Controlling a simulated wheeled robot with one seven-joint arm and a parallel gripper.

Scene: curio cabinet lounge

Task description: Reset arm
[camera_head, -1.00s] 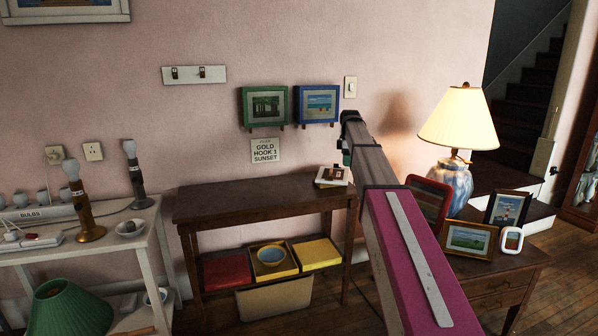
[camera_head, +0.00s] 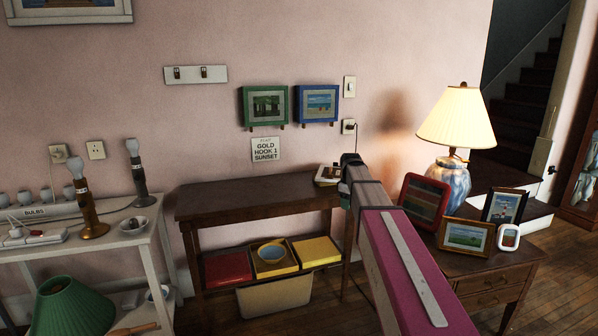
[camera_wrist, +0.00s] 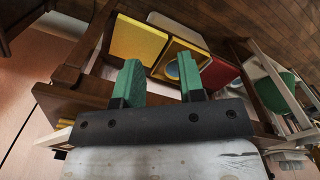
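My arm reaches forward from the lower right of the head view, over the gap between the brown console table (camera_head: 250,200) and the lamp table. My gripper (camera_wrist: 162,82) shows in the wrist view with its two green fingers apart and nothing between them. Beyond the fingers in that view are the yellow tray (camera_wrist: 137,42), the bowl tray (camera_wrist: 172,62) and the red tray (camera_wrist: 215,72) on the console's lower shelf. In the head view the fingers are small and mostly hidden by my arm near the console's right end.
A lit lamp (camera_head: 456,115) and several framed pictures, including a red frame (camera_head: 425,200), stand close right of my arm. A white shelf (camera_head: 150,215) with bulbs and lamp bases is at left. Green and blue frames (camera_head: 264,106) (camera_head: 316,103) hang on the wall above the console.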

